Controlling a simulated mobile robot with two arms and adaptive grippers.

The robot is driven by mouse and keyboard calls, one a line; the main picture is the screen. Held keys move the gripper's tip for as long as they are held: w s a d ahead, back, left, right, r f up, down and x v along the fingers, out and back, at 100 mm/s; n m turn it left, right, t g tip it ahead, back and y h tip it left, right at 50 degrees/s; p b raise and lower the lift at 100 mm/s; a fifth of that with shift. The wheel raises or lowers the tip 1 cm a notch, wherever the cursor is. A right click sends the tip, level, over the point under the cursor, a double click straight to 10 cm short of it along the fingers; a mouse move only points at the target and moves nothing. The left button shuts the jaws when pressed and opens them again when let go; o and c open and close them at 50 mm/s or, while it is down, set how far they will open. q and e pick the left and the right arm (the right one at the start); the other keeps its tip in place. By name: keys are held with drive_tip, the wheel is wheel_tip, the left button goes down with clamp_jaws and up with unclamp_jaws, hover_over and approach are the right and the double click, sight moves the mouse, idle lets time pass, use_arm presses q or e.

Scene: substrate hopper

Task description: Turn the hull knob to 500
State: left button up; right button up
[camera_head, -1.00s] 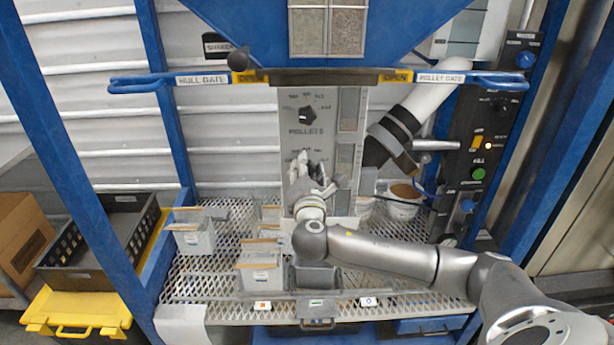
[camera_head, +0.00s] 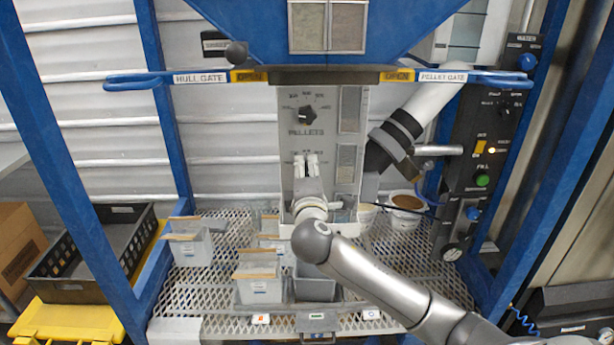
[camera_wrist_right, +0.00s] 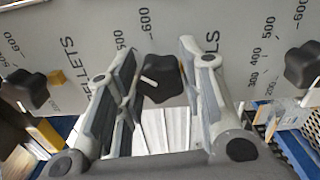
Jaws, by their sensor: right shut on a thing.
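The grey control panel (camera_head: 288,135) stands upright in the middle of the head view. Its upper black knob (camera_head: 307,115) has PELLETS printed below it. My right gripper (camera_head: 306,160) is at the lower dial and covers the hull knob there. In the right wrist view, the fingers of my right gripper (camera_wrist_right: 157,62) are closed on either side of a black lobed knob, the hull knob (camera_wrist_right: 165,88). Its white pointer mark shows toward the left finger. I cannot tell which number it points at. My left gripper is not in view.
Other black knobs show left (camera_wrist_right: 27,90) and right (camera_wrist_right: 302,64) in the wrist view. The blue gate bar (camera_head: 135,82) crosses above the panel. Grey bins (camera_head: 190,248) stand on the mesh shelf (camera_head: 190,290) below. A white bucket (camera_head: 404,212) stands right of the panel.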

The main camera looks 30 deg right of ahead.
idle(0.3)
drive_tip(key=o, duration=1)
drive_tip(key=shift+o, duration=0.2)
drive_tip(key=v, duration=1.2)
drive_tip(key=shift+s+d, duration=0.1)
